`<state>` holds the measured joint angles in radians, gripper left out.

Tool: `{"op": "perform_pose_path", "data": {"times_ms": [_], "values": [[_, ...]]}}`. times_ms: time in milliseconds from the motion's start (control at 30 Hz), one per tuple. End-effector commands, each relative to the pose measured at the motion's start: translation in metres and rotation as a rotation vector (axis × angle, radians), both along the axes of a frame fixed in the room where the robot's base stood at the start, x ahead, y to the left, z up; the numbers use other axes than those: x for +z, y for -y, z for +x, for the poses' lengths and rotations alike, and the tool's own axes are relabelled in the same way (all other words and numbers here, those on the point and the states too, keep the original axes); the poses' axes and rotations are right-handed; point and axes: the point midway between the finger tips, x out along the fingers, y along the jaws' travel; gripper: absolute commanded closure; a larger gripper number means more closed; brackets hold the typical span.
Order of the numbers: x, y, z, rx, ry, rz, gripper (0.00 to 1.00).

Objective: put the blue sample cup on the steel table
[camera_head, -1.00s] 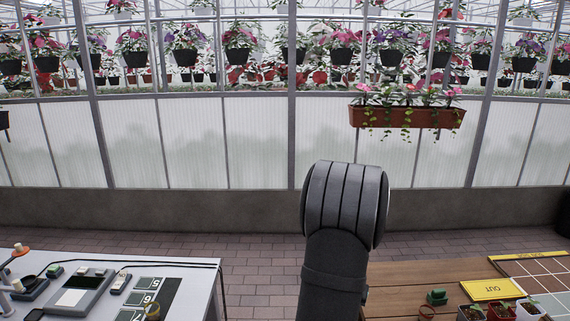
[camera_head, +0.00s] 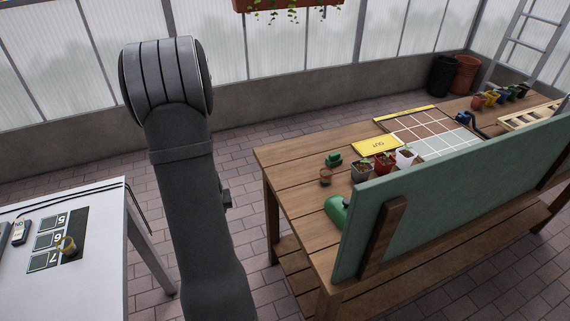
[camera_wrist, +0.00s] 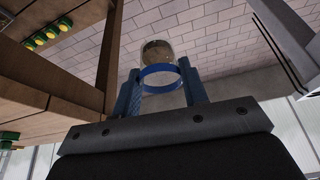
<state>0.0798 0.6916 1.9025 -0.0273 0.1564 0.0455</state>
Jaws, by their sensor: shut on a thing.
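My gripper (camera_wrist: 161,90) is shut on the blue sample cup (camera_wrist: 159,72), a clear cup with a blue band, in the wrist view. Brownish contents show inside it. The cup is held in the air between the two blue fingers, with the brick floor beyond. In the head view my arm hides the gripper and cup. The steel table (camera_head: 104,258) stands at the lower left of the head view, left of my arm.
A wooden bench (camera_head: 290,161) stands on the right with a green panel (camera_head: 450,200), potted seedlings (camera_head: 385,162), a yellow OUT sign (camera_head: 377,145) and a tiled grid (camera_head: 425,130). Open brick floor lies between the tables. A black cable (camera_head: 70,200) runs along the steel table's back.

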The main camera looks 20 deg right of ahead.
Motion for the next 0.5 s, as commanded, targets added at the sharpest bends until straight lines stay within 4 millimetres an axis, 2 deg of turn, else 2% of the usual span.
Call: {"op": "perform_pose_path", "data": {"times_ms": [33, 100, 233, 367, 500], "values": [[0.008, 0.022, 0.008, -0.046, 0.005, 0.0, 0.82], [0.019, 0.053, 0.016, -0.117, 0.006, 0.002, 0.82], [0.041, 0.116, 0.023, -0.25, 0.005, 0.004, 0.82], [0.066, 0.18, 0.022, -0.384, 0.004, 0.004, 0.82], [0.094, 0.249, 0.01, -0.53, 0.004, 0.002, 0.82]]}}
